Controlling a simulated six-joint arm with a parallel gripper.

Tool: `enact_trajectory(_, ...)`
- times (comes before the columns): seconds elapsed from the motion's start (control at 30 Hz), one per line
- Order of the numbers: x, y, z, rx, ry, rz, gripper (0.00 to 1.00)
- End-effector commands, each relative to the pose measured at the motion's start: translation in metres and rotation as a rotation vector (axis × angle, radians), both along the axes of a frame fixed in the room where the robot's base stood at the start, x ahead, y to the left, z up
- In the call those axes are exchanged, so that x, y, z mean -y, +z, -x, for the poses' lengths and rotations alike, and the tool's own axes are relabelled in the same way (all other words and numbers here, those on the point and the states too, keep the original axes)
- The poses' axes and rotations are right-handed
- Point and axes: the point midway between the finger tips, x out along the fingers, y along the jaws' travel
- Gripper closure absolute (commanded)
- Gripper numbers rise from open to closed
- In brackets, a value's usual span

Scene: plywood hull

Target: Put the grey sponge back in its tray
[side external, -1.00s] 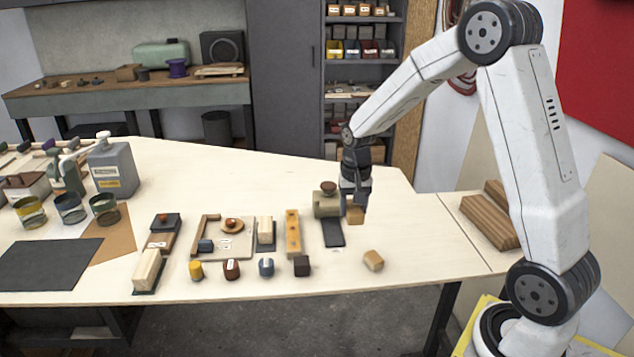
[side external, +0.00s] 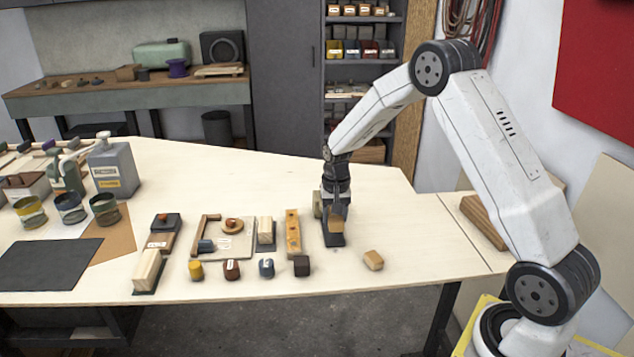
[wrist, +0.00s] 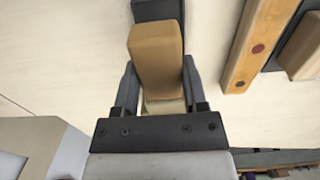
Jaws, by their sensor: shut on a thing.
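My gripper (side external: 337,207) is shut on a tan-brown block (side external: 336,224), the sponge-like piece in my jaws; it looks tan, not grey. In the wrist view the block (wrist: 156,52) sits between the two fingers (wrist: 156,90), its far end in front of a dark tray (wrist: 158,9). In the side view the dark tray (side external: 334,241) lies flat on the table just under the block, which covers part of it. I cannot tell whether the block touches the tray. No grey sponge can be made out.
A wooden bar with coloured dots (side external: 292,232) stands left of the tray. A grey-green container (side external: 317,206) is close behind my gripper, mostly hidden. The table's right side is largely clear.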

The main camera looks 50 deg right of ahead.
Motion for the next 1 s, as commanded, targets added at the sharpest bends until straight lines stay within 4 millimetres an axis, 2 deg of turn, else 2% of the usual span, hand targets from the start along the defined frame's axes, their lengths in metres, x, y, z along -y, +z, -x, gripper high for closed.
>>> enact_trajectory(0.17,0.001,-0.006,-0.004,-0.001,0.0,0.0,0.92)
enact_trajectory(0.43,0.001,-0.034,-0.005,-0.002,0.0,-0.001,0.92)
enact_trajectory(0.87,0.001,-0.039,-0.005,0.0,0.0,0.0,0.92)
enact_trajectory(0.9,0.001,-0.039,-0.005,0.0,0.0,0.0,0.39)
enact_trajectory(1.0,0.001,-0.039,-0.005,0.0,0.0,0.0,0.1)
